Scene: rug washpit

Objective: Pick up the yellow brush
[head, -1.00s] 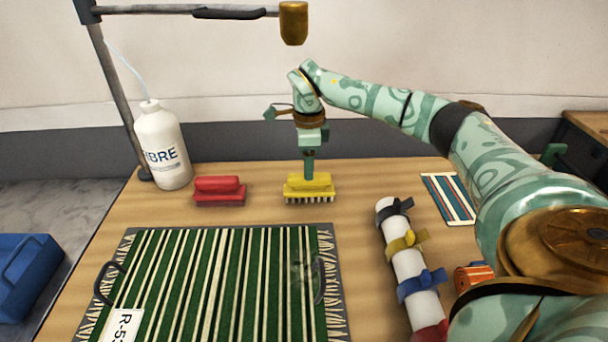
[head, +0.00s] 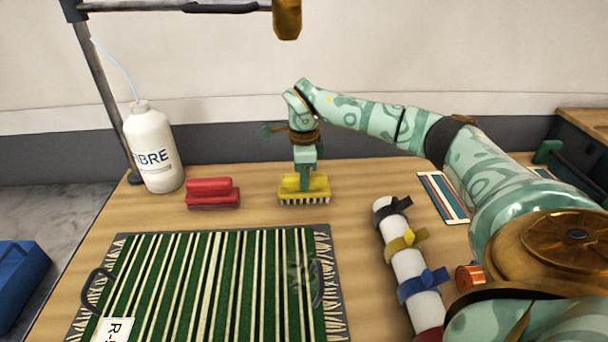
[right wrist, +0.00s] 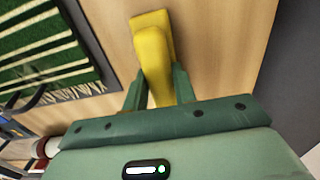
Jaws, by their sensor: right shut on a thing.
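The yellow brush (head: 318,188) is at the back middle of the wooden table, behind the striped rug, with its pale bristles facing down. My right gripper (head: 304,183) comes down on it from above and is shut on its handle. In the right wrist view the yellow brush (right wrist: 152,45) lies between the two green fingers (right wrist: 160,88). I cannot tell whether the bristles still touch the table. My left gripper is not in view.
A red brush (head: 213,194) sits to the left, near a white bottle (head: 152,148). A green striped rug (head: 205,285) fills the front. A white roll with coloured straps (head: 400,258) lies to the right. A brass-ended lamp arm (head: 287,18) hangs above.

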